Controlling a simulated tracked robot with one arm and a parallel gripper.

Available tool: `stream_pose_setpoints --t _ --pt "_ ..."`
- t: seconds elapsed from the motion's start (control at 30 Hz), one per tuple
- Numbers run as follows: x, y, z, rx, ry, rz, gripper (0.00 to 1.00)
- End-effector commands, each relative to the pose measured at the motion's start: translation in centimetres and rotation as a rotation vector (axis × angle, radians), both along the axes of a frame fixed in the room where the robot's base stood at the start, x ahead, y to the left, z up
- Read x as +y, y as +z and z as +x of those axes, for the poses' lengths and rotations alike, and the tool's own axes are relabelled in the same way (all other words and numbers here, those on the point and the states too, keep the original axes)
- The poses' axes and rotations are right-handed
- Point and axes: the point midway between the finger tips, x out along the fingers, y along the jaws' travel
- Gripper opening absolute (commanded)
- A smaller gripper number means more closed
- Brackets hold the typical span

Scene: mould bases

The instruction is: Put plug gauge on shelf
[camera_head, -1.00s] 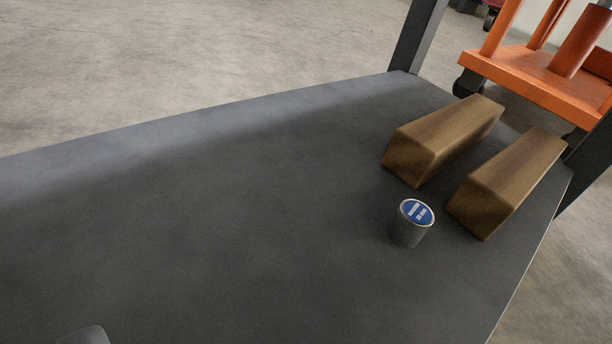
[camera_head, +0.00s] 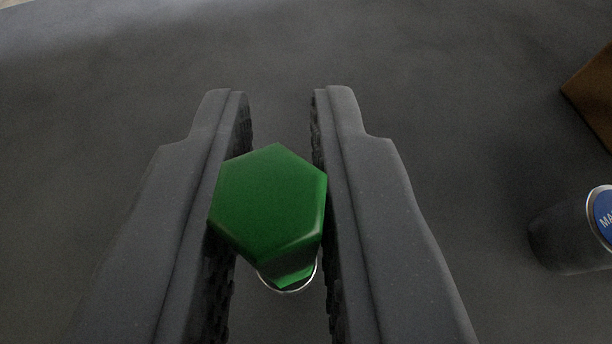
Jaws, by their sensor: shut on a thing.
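The plug gauge shows a green hexagonal end (camera_head: 268,200), seen from above between the two dark fingers of my gripper (camera_head: 282,100). My gripper is shut on it. A thin shiny metal rim shows just below the green end. The rest of the gauge is hidden beneath, so I cannot tell whether it touches the surface. A dark grey flat surface (camera_head: 440,75) lies below the gripper. I cannot tell from this view whether this surface is the shelf.
Part of a brown block (camera_head: 595,95) shows at the right edge. The surface beyond the fingertips is bare.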

Motion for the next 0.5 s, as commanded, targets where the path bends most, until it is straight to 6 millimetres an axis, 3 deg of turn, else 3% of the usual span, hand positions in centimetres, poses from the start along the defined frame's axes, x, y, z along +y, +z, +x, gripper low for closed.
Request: stream_pose_setpoints --t 0.03,0.37,0.4,0.47,0.5 --pt "0.04 -0.77 0.01 -0.001 0.0 -0.001 0.0" --pt "0.08 -0.7 0.08 -0.003 0.001 0.001 0.0" --pt "0.09 -0.68 0.1 -0.003 0.001 0.001 0.24" --pt "0.09 -0.67 0.09 -0.003 0.001 0.001 0.37" --pt "0.1 -0.66 0.11 -0.003 0.001 0.001 0.37"
